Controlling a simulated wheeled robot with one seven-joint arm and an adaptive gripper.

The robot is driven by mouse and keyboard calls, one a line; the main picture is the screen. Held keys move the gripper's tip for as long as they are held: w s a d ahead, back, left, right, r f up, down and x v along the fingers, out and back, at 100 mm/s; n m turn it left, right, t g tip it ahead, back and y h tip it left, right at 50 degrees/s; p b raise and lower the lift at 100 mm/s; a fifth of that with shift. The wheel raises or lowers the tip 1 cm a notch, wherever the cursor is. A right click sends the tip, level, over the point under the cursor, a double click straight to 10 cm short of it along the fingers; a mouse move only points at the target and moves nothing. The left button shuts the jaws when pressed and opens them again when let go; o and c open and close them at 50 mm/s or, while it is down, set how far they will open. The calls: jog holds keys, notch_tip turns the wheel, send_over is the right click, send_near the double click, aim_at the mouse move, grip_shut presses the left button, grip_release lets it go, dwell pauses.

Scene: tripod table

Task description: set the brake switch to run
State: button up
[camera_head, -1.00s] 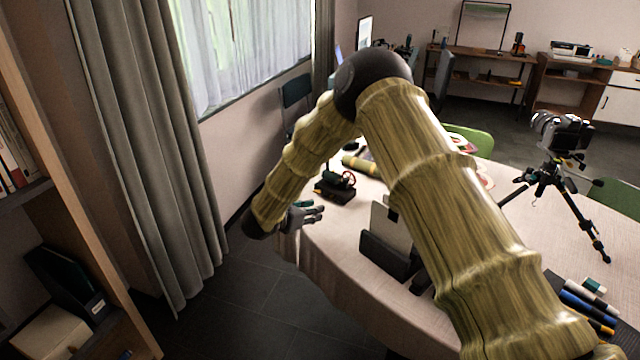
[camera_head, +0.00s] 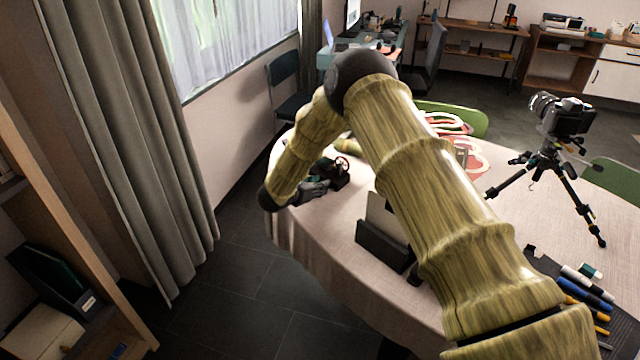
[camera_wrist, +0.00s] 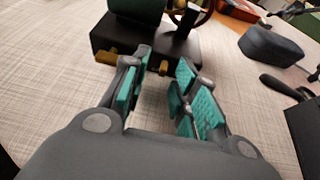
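A small machine with a black base (camera_wrist: 185,48), a dark green body (camera_wrist: 138,8) and a handwheel stands on the table. It also shows in the head view (camera_head: 339,178), partly hidden by my arm and gripper. In the wrist view, a brass-coloured tab (camera_wrist: 106,57) sticks out of the base's front at the left. A second brass tab (camera_wrist: 163,69) shows between my fingertips. I cannot tell which one is the brake switch, or its setting. My gripper (camera_wrist: 167,62) is open, its teal-padded fingers at the base's front edge. Contact is unclear.
A dark rounded object (camera_wrist: 271,44) lies right of the machine. A black holder (camera_head: 382,243) stands near the table's front edge. A camera on a tripod (camera_head: 556,165) stands at the right. Pale tablecloth (camera_head: 330,232) is clear in front of the machine.

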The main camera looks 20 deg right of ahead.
jog(key=shift+w+d, duration=0.3)
jog(key=shift+d, duration=0.05)
jog(key=shift+s+d+r, duration=0.25)
jog(key=shift+s+r, duration=0.1)
jog(key=shift+r, duration=0.05)
jog(key=shift+w+f, duration=0.35)
jog(key=shift+f, duration=0.1)
jog(key=shift+c, duration=0.4)
jog(key=shift+s+r, duration=0.1)
jog(key=shift+r, duration=0.1)
grip_shut()
